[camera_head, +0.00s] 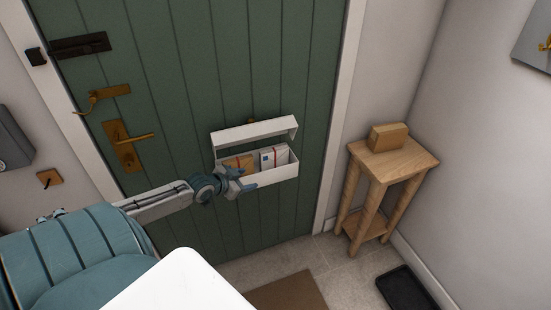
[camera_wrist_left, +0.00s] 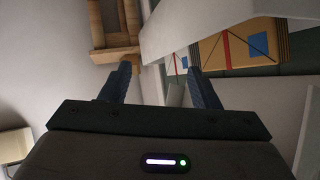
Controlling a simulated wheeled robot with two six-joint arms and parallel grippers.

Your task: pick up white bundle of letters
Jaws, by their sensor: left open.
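The white bundle of letters (camera_head: 267,158) stands in the right part of a white letter box mounted on the green door, with a red band and a dark blue patch on its front. In the left wrist view, a pale piece with blue and red marks (camera_wrist_left: 178,66) shows beyond the fingers and looks like this bundle, partly hidden. My left gripper (camera_head: 246,179) is open and empty, in front of the box's lower front. Its fingers also show in the left wrist view (camera_wrist_left: 160,82), apart. My right gripper is not in view.
A brown bundle (camera_head: 238,163) stands left of the white one in the letter box (camera_head: 275,175), under its raised lid (camera_head: 255,132). A wooden stand (camera_head: 405,166) with a brown box (camera_head: 388,137) is to the right. A black tray (camera_head: 405,288) lies on the floor.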

